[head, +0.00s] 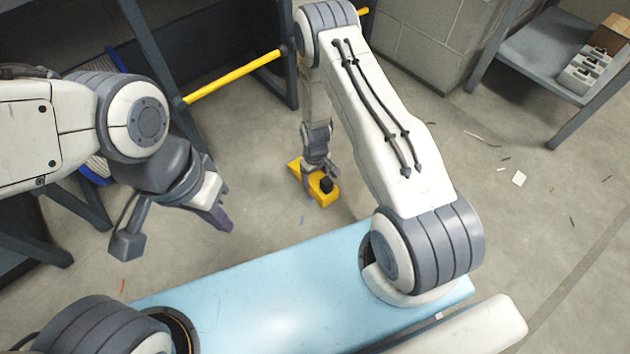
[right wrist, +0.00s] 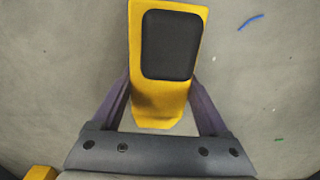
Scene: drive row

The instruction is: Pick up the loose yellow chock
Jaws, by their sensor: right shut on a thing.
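The yellow chock with a black pad shows in the right wrist view (right wrist: 163,95), between the two fingers of my right gripper (right wrist: 160,112). In the head view the chock (head: 322,191) is low over or on the grey floor, beyond the blue surface. My right gripper (head: 322,168) reaches down from above and is shut on it. I cannot tell whether the chock touches the floor.
A yellow piece (right wrist: 40,173) shows at the lower left edge of the right wrist view. A yellow bar (head: 232,77) crosses the dark frame behind. A grey shelf (head: 545,55) stands at the right. The floor (head: 540,215) has small scraps on it.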

